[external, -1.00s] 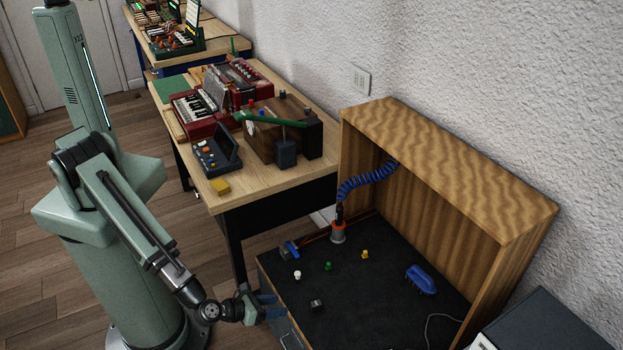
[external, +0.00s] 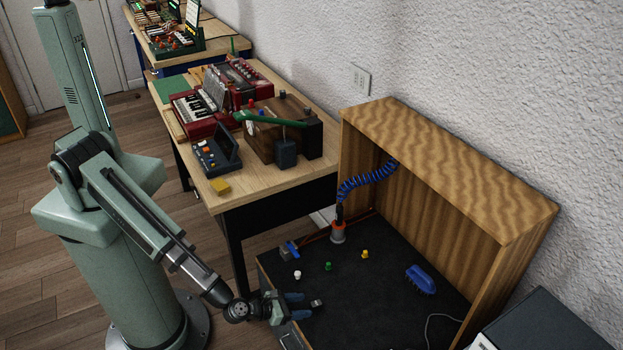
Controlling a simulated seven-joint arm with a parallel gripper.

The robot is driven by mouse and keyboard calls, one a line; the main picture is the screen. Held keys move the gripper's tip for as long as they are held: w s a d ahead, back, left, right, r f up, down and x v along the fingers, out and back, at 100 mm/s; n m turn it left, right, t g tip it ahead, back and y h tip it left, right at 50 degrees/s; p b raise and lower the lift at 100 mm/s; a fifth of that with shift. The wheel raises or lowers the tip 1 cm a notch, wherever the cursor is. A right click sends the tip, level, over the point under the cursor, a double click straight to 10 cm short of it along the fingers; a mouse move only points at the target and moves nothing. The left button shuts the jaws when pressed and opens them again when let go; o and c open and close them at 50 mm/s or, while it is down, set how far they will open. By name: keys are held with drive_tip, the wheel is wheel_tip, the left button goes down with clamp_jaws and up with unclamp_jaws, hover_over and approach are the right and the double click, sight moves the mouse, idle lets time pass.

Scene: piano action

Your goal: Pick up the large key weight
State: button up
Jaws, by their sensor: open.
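A small dark grey block with a lighter top (external: 317,303), which looks like the large key weight, sits on the black work surface near its front edge. My gripper (external: 302,305) is low over that edge, its two blue-grey fingers apart and pointing right toward the block. The block lies at or just beyond the fingertips, roughly in line with the gap. I cannot tell whether a finger touches it. Nothing is held.
The black work surface (external: 375,305) holds white (external: 297,275), green (external: 328,266) and yellow (external: 365,254) pegs, a blue brush-like item (external: 420,279), a blue-handled tool (external: 291,250) and an orange-based stand (external: 338,234). A wooden hood (external: 450,170) walls the back and right.

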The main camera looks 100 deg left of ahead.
sight(313, 305)
drive_tip(key=shift+w+r+x, duration=0.1)
drive_tip(key=shift+r+x, duration=0.05)
drive_tip(key=shift+x, duration=1.25)
drive_tip(key=shift+w+r+x, duration=0.1)
drive_tip(key=shift+r+x, duration=0.05)
drive_tip(key=shift+x, duration=1.25)
drive_tip(key=shift+c, duration=0.2)
clamp_jaws()
